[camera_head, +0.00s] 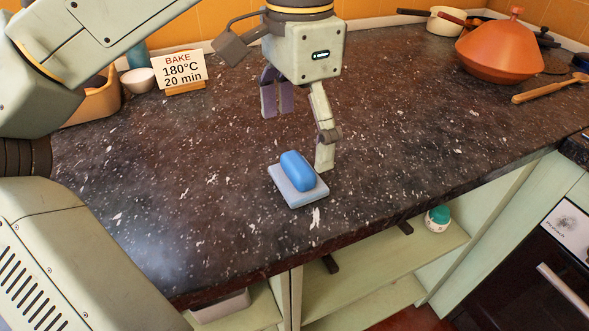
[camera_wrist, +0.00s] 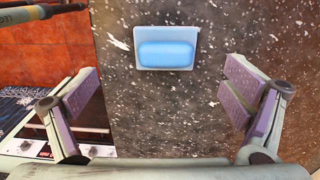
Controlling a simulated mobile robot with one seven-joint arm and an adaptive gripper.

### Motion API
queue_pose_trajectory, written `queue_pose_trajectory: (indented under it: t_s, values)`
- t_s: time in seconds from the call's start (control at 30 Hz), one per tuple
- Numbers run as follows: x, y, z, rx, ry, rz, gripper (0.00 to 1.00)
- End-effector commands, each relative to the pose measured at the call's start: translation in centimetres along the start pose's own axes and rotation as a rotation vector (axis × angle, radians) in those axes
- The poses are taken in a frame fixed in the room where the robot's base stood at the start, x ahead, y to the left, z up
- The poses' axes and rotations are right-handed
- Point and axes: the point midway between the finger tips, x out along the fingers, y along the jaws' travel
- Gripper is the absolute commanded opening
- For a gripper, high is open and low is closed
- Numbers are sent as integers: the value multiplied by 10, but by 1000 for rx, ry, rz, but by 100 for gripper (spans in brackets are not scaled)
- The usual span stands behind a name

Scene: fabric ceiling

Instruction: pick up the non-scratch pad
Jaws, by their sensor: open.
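The non-scratch pad seems to be the blue rounded block (camera_head: 297,171), which lies on a pale blue-white flat base (camera_head: 291,195) on the dark counter. I cannot tell whether the base is part of the pad or a separate dish. In the wrist view the blue block (camera_wrist: 166,54) on its pale base (camera_wrist: 167,32) sits at the top middle, ahead of the fingers. My gripper (camera_head: 296,134) is open and empty above the counter, just behind the block in the head view. In the wrist view its fingers (camera_wrist: 160,98) are wide apart, with bare counter between them.
The speckled counter (camera_head: 200,220) is clear around the block; its front edge is close. A BAKE sign (camera_head: 183,72), a white bowl (camera_head: 139,80) and a tan container (camera_head: 95,103) stand back left. An orange tagine (camera_head: 506,50), a wooden utensil (camera_head: 550,87) and a pot (camera_head: 444,21) are back right.

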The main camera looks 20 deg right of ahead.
Motion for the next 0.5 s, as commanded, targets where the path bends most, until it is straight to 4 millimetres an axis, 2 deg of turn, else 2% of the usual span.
queue_pose_trajectory:
  t_s: [0.1, 0.27, 0.5]
  values:
    - [16, 0, 0, -1, 0, 1, 94]
    - [26, -1, 0, -3, -1, 0, 94]
    - [61, -7, -3, -3, -1, 0, 94]
